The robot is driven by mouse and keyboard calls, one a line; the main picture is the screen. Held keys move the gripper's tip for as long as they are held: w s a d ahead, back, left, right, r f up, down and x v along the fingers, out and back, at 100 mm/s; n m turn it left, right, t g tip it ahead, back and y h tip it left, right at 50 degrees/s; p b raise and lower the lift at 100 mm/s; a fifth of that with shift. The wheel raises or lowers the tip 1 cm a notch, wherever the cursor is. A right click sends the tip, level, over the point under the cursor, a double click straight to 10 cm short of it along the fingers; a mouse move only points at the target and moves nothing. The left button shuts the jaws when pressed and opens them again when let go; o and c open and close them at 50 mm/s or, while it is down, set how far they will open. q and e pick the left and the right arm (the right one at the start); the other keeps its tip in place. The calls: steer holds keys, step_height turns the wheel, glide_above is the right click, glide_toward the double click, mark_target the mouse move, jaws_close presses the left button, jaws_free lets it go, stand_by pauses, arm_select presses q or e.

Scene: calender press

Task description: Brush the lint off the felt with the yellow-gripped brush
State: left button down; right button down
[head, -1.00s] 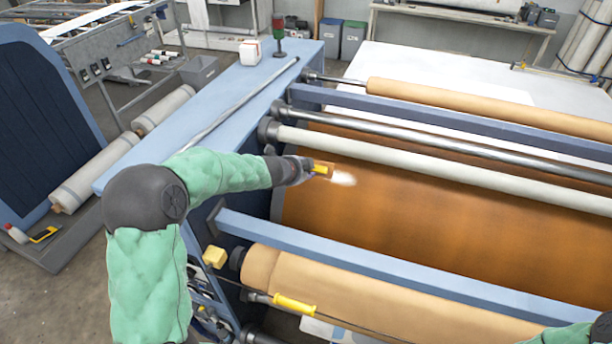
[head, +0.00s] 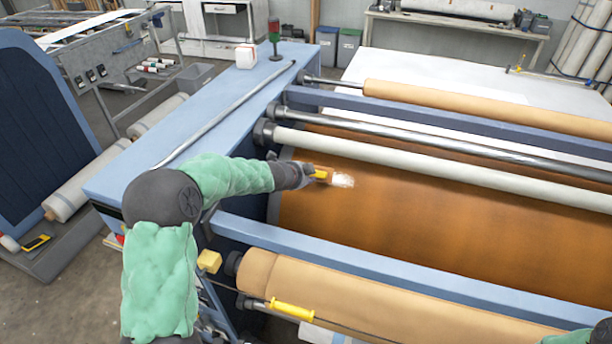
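The brush (head: 325,176) has a yellow grip and pale bristles (head: 343,180). My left gripper (head: 308,174) is shut on its grip and holds it over the left part of the brown-orange felt (head: 430,220), with the bristles pointing right. I cannot tell whether the bristles touch the felt. No separate lint can be made out on the felt at this size. My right arm shows only as a sleeve and dark part at the bottom right corner; its gripper is out of view.
A pale roller (head: 440,168) and a steel roller (head: 430,133) cross behind the brush. A blue crossbar (head: 400,266) and a tan roll (head: 370,298) lie in front. A rod with a yellow handle (head: 292,310) runs along the front. A white container (head: 246,56) stands on the blue side housing.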

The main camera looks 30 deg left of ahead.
arm_select(q)
steer(key=shift+f, duration=0.15)
stand_by(0.5)
steer(key=shift+w+d+f+b, duration=0.1)
steer(key=shift+d+f+b, duration=0.05)
steer(key=shift+d+b, duration=0.25)
steer(key=shift+w+d+b, duration=0.1)
steer(key=shift+d+b, duration=0.35)
steer(key=shift+d, duration=0.25)
steer(key=shift+w+d+b, duration=0.2)
steer(key=shift+d+b, duration=0.35)
steer(key=shift+d, duration=0.25)
steer(key=shift+w+d+b, duration=0.15)
steer(key=shift+d+b, duration=0.35)
steer(key=shift+d, duration=0.3)
steer(key=shift+w+d+b, duration=0.2)
steer(key=shift+d+b, duration=0.35)
steer(key=shift+d, duration=0.25)
steer(key=shift+w+d+b, duration=0.2)
steer(key=shift+d+b, duration=0.35)
steer(key=shift+d, duration=0.05)
steer(key=shift+w+d+b, duration=0.15)
steer(key=shift+d+b, duration=0.35)
steer(key=shift+d, duration=0.55)
steer(key=shift+w+d+b, duration=0.25)
steer(key=shift+d+b, duration=0.45)
steer(key=shift+d, duration=0.1)
steer(key=shift+w+d+b, duration=0.2)
steer(key=shift+d+b, duration=0.5)
steer(key=shift+d, duration=0.1)
